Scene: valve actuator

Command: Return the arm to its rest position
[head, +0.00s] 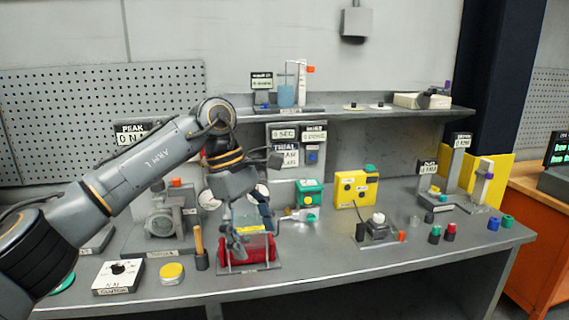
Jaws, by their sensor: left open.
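My left arm reaches in from the left over a grey workbench (330,262). My left gripper (236,240) points down, open, just above or in front of a red cylinder (262,254) in a low frame near the bench's front edge. Whether its fingertips touch the cylinder, I cannot tell. The wrist hides part of what stands behind it. My right gripper does not show.
A grey valve body (165,218), a white dial box (118,275) and a yellow round piece (171,272) stand at left. A yellow box (356,187) and several small coloured cylinders stand at right. A shelf (400,112) runs behind. The front right bench is clear.

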